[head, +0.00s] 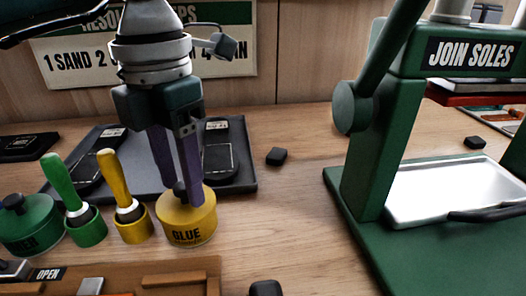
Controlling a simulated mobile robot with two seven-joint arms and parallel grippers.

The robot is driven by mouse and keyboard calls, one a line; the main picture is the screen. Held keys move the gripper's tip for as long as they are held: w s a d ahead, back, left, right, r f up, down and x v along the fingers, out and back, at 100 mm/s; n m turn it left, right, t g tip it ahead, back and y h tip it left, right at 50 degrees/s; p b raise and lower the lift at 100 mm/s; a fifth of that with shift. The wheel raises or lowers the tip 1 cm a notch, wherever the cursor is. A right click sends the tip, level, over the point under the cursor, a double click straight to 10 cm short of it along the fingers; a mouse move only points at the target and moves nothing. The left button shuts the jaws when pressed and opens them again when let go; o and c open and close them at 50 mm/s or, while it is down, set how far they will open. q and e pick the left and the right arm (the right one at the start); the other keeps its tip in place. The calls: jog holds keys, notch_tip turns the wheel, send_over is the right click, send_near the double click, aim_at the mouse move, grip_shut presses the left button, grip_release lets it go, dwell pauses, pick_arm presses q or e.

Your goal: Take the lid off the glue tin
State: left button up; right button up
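The yellow glue tin (188,228) stands upright on the wooden bench, left of the middle in the head view. Its yellow lid (203,213) sits on it and has a dark knob (180,194) on top. My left gripper (184,192) points down over the lid from above. Its two purple fingers are apart, one on each side of the knob, and the near finger hides part of it. I cannot tell whether they press on the knob. My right gripper is out of view.
A yellow-handled brush in a yellow pot (134,226), a green one (86,228) and a green tin (30,228) stand left of the glue tin. A grey tray (246,178) lies behind. The green press (365,165) stands right; bench between is mostly clear.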

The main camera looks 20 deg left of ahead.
pick_arm(q)
grip_shut()
jog(key=shift+r, duration=0.1)
dwell(0.4)
